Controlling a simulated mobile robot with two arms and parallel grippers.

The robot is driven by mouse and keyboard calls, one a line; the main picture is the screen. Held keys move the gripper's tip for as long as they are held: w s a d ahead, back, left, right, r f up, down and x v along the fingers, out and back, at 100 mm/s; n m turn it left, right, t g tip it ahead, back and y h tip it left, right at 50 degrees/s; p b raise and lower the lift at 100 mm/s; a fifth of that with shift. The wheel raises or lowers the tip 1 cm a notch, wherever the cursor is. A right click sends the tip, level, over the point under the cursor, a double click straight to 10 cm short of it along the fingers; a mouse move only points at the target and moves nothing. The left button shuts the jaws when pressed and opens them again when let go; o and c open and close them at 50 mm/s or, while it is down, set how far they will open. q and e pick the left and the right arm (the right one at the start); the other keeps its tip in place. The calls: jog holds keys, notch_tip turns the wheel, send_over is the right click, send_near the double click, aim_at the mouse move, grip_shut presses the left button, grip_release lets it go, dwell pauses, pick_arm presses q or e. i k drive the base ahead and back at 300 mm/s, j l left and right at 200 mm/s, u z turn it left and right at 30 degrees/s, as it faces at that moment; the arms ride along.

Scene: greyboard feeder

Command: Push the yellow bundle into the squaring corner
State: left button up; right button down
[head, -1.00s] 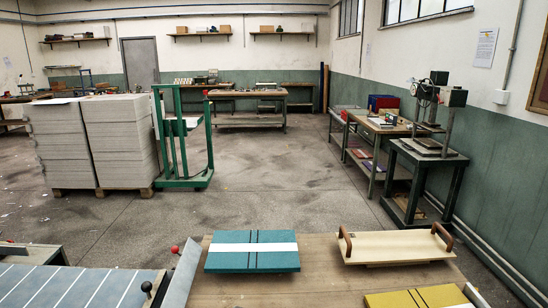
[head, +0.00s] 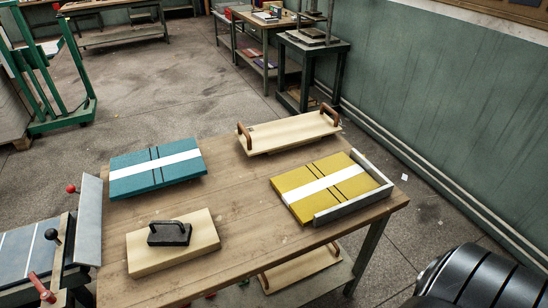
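The yellow bundle (head: 302,180), with a white band and two dark straps, lies flat on the wooden table near its right end. The grey L-shaped squaring corner (head: 354,204) has one wall along the bundle's front edge and one along its right edge. The bundle lies inside the angle of these walls, close to both. From this angle I cannot tell whether it touches them fully.
A teal bundle (head: 130,180) lies at the table's back left. A board with two brown handles (head: 285,134) lies at the back. A wooden block with a black-handled weight (head: 170,236) sits at the front left. The table (head: 240,210) is bare between them.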

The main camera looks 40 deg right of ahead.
aim_at(308, 190)
jog(key=l+u, duration=0.45)
jog(key=k+l+u, duration=0.15)
jog(key=l+u, duration=0.35)
jog(key=l, duration=0.15)
